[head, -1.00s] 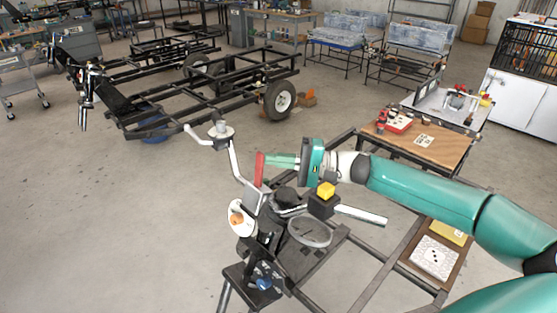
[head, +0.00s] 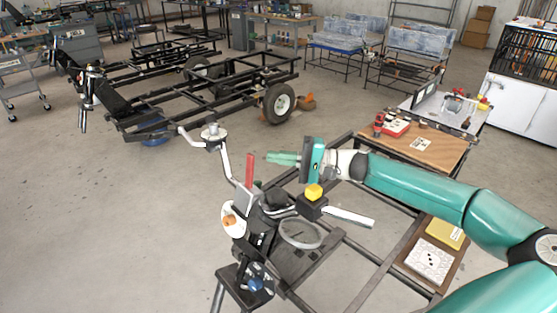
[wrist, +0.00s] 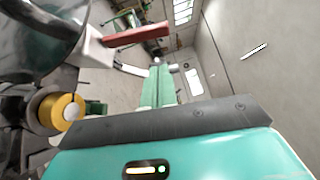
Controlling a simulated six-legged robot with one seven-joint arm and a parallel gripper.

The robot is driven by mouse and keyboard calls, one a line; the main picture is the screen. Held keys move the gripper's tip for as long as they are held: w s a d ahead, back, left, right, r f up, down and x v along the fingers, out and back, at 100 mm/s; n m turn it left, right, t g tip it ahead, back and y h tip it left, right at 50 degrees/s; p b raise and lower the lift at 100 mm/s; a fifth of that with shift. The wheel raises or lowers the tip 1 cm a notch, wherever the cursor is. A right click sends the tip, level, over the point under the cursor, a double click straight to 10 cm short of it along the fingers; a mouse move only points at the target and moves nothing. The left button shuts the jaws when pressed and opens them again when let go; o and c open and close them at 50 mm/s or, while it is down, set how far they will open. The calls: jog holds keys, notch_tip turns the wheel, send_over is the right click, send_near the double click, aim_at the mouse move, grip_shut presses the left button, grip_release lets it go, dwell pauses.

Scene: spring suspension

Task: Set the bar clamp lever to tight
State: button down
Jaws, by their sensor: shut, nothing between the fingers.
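The red lever (head: 249,169) stands nearly upright on the grey clamp body (head: 245,199), at the centre-left of the head view. In the wrist view the red lever (wrist: 137,36) lies across the top, beyond and to the left of the fingertips. My gripper (head: 268,157) is teal, with its fingers shut together and nothing between them. It points left, just to the right of the lever's upper part, with a small gap showing in the head view. In the wrist view the closed fingers (wrist: 157,82) point up the picture, below the lever.
A bent pale pipe (head: 226,160) rises left of the lever. An orange-centred white disc (head: 232,220) sits below it. A yellow-topped black block (head: 313,197) and a grey ring (head: 301,234) lie under my arm. A wooden-topped bench (head: 425,148) stands right. Floor to the left is clear.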

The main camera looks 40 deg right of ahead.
jog(key=v, duration=1)
jog(key=shift+f, duration=0.15)
